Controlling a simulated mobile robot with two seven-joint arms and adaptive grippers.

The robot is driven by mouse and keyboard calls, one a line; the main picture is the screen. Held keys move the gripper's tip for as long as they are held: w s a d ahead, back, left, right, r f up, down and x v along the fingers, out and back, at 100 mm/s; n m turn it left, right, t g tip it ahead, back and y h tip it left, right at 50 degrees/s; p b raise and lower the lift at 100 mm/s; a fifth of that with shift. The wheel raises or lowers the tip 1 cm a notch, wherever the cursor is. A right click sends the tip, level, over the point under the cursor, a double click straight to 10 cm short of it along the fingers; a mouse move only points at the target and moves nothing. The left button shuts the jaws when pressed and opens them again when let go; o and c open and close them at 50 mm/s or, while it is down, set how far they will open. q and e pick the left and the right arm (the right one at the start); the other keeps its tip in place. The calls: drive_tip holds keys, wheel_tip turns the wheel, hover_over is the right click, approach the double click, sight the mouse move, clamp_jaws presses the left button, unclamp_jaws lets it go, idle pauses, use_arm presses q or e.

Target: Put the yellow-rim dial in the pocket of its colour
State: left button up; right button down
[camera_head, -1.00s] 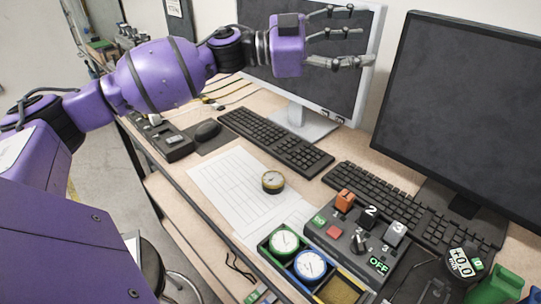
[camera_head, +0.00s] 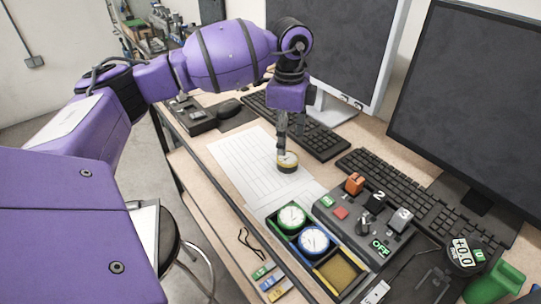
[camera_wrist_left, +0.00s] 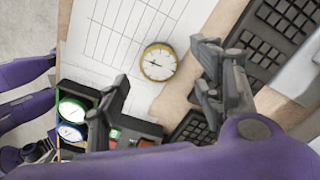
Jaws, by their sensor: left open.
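The yellow-rim dial (camera_head: 288,163) lies face up on the white paper sheet (camera_head: 240,165) behind the tray. It also shows in the left wrist view (camera_wrist_left: 158,62). My left gripper (camera_head: 285,152) points down right over the dial, its fingers partly hiding it. In the left wrist view the fingers (camera_wrist_left: 160,95) are spread apart with nothing between them, and the dial is beyond them. The pocket tray (camera_head: 279,243) holds a green-rim dial (camera_head: 292,217) and a blue-rim dial (camera_head: 314,241). Its yellow-lined pocket (camera_head: 339,275) is empty. My right gripper is not in view.
A control box (camera_head: 335,222) with levers and a knob stands right of the tray. Two keyboards (camera_head: 390,180) and two monitors (camera_head: 470,90) line the back. A green holder (camera_head: 495,285) is at the lower right. The paper around the dial is clear.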

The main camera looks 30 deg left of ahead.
sight(287, 159)
use_arm(q)
drive_tip(key=f, duration=0.3)
drive_tip(key=d+f, duration=0.1)
drive_tip(key=f, duration=0.1)
drive_tip(key=shift+s+f+p, duration=0.1)
drive_tip(key=shift+s+p, duration=0.15)
drive_tip(key=shift+p, duration=0.05)
drive_tip(key=shift+f, duration=0.4)
drive_tip(key=shift+r, duration=0.1)
drive_tip(key=c, duration=1.4)
